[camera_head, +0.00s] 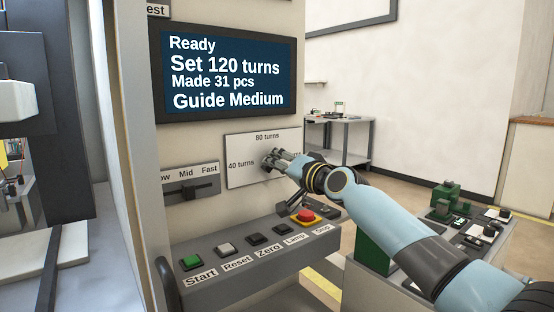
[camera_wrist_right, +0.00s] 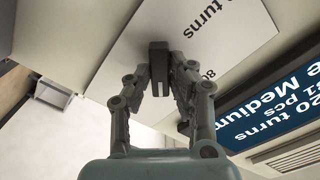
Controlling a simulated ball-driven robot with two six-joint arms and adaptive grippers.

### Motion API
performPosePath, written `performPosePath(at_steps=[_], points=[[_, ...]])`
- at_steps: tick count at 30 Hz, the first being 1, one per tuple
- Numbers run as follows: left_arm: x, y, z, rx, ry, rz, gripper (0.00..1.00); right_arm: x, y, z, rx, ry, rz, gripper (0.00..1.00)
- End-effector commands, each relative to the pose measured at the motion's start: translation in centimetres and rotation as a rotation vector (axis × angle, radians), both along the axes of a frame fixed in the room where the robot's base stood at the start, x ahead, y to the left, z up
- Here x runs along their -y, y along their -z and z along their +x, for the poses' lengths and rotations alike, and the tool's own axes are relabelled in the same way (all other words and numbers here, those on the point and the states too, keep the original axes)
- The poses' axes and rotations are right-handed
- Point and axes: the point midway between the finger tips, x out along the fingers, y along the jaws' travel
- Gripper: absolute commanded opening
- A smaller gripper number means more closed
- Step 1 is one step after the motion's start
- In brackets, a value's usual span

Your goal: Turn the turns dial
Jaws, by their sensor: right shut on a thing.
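The turns dial's pale plate (camera_head: 240,150) is on the front of the machine, with "40 turns" at its left and "80 turns" at its top. A label on its right is mostly hidden by my gripper. My right gripper (camera_head: 272,160) is at the middle of the plate, shut on the dial's knob. In the right wrist view, the dark grey knob (camera_wrist_right: 158,52) sits between the fingertips of my right gripper (camera_wrist_right: 163,80). The screen (camera_head: 226,72) reads "Ready", "Set 120 turns", "Made 31 pcs", "Guide Medium". My left gripper is not in view.
A speed slider (camera_head: 190,189) is left of the plate. Below, a sloped panel holds a green Start button (camera_head: 191,262), several other buttons and a red stop button (camera_head: 306,215), close under my right arm. A bench with green parts (camera_head: 446,200) stands at the right.

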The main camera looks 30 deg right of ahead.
Motion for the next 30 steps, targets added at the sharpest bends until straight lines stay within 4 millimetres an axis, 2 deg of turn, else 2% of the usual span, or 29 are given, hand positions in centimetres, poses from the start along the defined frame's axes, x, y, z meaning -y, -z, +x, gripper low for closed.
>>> performPosePath(at_steps=[18,30], points=[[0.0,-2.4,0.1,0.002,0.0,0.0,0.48,0.0,0.2,-0.1,-0.082,0.0,0.541,0.0],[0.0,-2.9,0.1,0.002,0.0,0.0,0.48,0.0,0.3,-0.1,-0.108,0.001,0.72,0.0]])
